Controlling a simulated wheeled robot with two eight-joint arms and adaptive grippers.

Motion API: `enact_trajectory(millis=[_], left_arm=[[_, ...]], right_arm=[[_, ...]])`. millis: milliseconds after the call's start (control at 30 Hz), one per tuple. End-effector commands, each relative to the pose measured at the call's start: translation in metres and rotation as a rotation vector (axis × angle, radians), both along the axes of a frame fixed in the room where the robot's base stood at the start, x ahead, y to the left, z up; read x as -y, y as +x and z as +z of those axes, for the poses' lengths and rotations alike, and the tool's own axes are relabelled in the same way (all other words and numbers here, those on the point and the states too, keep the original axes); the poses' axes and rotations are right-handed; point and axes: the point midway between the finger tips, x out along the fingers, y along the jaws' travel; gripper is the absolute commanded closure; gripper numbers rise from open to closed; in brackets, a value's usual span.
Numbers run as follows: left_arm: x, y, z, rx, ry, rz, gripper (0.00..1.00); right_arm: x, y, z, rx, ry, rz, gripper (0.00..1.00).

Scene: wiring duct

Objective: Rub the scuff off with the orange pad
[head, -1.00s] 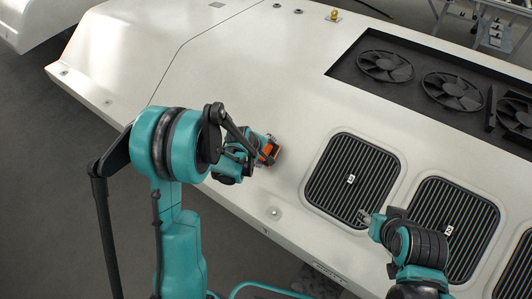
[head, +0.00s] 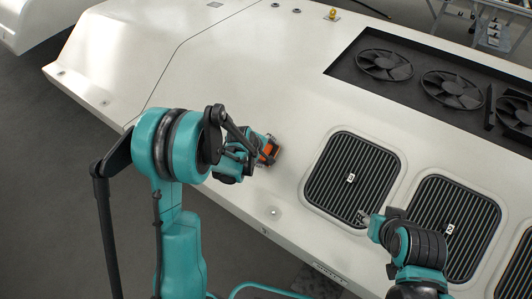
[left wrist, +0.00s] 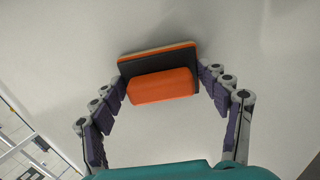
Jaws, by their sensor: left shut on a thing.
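The orange pad (head: 269,151) is an orange block with a dark layer and a pale edge. My left gripper (head: 262,150) is shut on it, at the white panel left of the vents. In the left wrist view the pad (left wrist: 163,86) sits between the two fingers of my left gripper (left wrist: 162,88), its pale edge facing the white surface. I cannot tell whether it touches the surface. No scuff shows; the pad and gripper may hide it. My right gripper (head: 364,217) is over the lower right edge of the first vent, its fingers too small to read.
The white housing (head: 230,70) has slatted vents, one marked 1 (head: 351,178) and one marked 2 (head: 450,228). A recess with dark fans (head: 385,65) lies at the upper right. A small yellow fitting (head: 333,14) stands at the top. The left panel is clear.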

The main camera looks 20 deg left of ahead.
Motion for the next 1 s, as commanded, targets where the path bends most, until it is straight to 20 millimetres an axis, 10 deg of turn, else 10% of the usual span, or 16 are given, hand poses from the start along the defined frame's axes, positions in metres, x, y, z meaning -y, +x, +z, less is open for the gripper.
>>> enact_trajectory(millis=[467, 1000], left_arm=[[-0.033, 0.011, 0.002, 0.001, -0.001, 0.001, 0.54], [0.001, 0.000, -0.001, 0.000, 0.000, 0.000, 0.54]], right_arm=[[0.000, 0.000, -0.004, 0.000, 0.000, 0.000, 0.57], [0.000, 0.000, -0.011, 0.000, 0.000, 0.000, 0.57]])
